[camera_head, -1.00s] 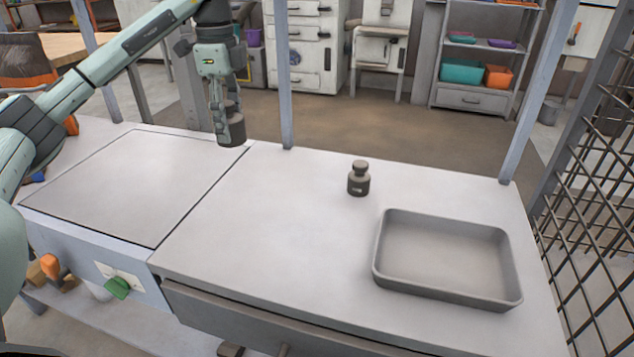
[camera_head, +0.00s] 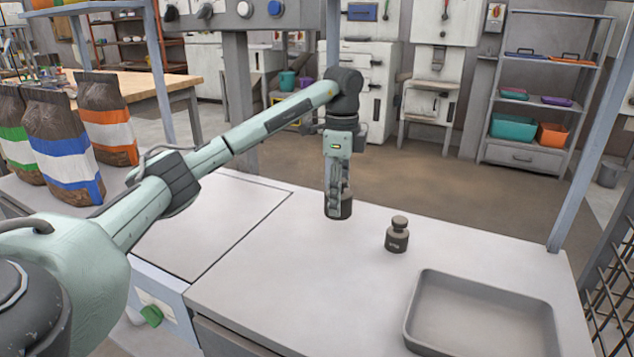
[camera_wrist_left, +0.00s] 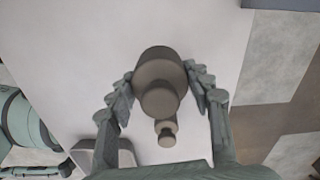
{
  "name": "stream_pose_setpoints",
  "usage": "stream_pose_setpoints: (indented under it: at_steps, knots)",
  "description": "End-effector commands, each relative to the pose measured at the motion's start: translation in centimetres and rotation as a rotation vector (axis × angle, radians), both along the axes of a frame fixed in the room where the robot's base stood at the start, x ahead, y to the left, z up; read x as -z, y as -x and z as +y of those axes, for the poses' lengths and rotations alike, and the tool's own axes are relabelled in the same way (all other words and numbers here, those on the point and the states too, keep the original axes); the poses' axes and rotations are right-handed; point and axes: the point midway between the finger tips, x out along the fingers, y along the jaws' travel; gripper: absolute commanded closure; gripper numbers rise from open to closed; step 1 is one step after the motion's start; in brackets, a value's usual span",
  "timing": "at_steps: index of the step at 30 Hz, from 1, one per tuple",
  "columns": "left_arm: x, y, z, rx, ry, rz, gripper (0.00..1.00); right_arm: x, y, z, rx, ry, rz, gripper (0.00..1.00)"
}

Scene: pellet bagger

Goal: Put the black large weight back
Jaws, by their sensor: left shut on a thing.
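A large dark weight (camera_head: 341,209) hangs in my left gripper (camera_head: 338,193), near the back edge of the table. It also shows between the fingers of my left gripper (camera_wrist_left: 160,88) in the left wrist view, as a thick dark cylinder (camera_wrist_left: 158,68). Whether its base touches the table I cannot tell. A second, smaller-looking dark weight (camera_head: 397,238) with a knob stands upright on the table, right of the held one. It also shows in the wrist view (camera_wrist_left: 167,138). My right gripper is out of view.
A grey tray (camera_head: 480,312) lies on the table at the front right. A flat plate (camera_head: 205,225) is set in the left part. Upright posts flank the table, and a wire mesh (camera_head: 605,290) stands at right. Bags (camera_head: 62,145) stand at far left. The table's middle is clear.

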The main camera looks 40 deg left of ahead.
Motion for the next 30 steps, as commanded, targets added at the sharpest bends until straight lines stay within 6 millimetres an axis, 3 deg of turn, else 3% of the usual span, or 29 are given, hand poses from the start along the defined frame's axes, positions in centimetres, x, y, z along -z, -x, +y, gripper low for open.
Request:
stream_pose_setpoints:
  at_steps: [8,18,29,30]
  knots:
    - [0.9,-0.9,-1.1,-0.003,0.000,-0.005,1.00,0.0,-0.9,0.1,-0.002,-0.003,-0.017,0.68]
    - [4.5,-0.8,-1.1,-0.001,0.001,-0.004,1.00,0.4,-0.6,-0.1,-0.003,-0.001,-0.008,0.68]
    - [4.8,-0.8,-1.1,-0.001,0.001,-0.006,1.00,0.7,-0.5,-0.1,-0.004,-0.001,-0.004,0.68]
    - [5.1,-0.8,-1.1,-0.001,0.000,-0.001,0.47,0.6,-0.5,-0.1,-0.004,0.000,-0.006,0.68]
